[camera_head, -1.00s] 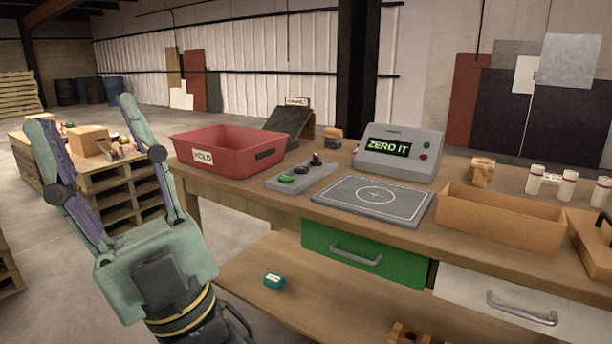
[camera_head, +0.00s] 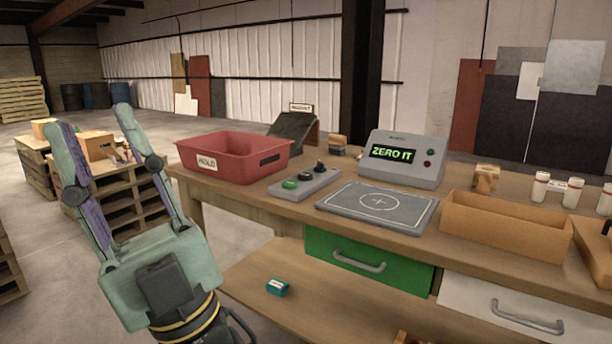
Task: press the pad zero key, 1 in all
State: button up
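A grey detector box (camera_head: 402,160) at the back of the bench shows "ZERO IT" in green on its dark screen (camera_head: 392,152). A green button and a red button sit right of the screen. In front of it lies a flat grey pad (camera_head: 378,207) with a circle and cross. Left of the pad is a small grey key panel (camera_head: 304,184) with a green key (camera_head: 290,184), a dark key between and a black knob. I cannot read which key is the zero key. My gripper (camera_head: 92,112) is open and empty, raised left of the bench, away from the panel.
A red HOLD bin (camera_head: 233,157) stands left of the panel, a dark chute (camera_head: 292,131) behind it. A cardboard tray (camera_head: 506,223) is right of the pad. Below are green (camera_head: 369,259) and white drawers and a teal box (camera_head: 277,287) on the shelf.

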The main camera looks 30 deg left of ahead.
aim_at(305, 176)
jog(key=i+u, duration=0.1)
jog(key=u, duration=0.3)
jog(key=i+u, duration=0.1)
jog(key=u, duration=0.3)
jog(key=i+l+u, duration=0.1)
jog(key=u, duration=0.3)
jog(key=i+l+u, duration=0.4)
jog(key=l, duration=0.25)
jog(key=i+l+u, duration=0.15)
jog(key=l, duration=0.25)
jog(key=i+l, duration=0.15)
jog(key=l, duration=0.2)
jog(key=i+l, duration=0.1)
jog(key=l, duration=0.25)
jog(key=i+u, duration=0.05)
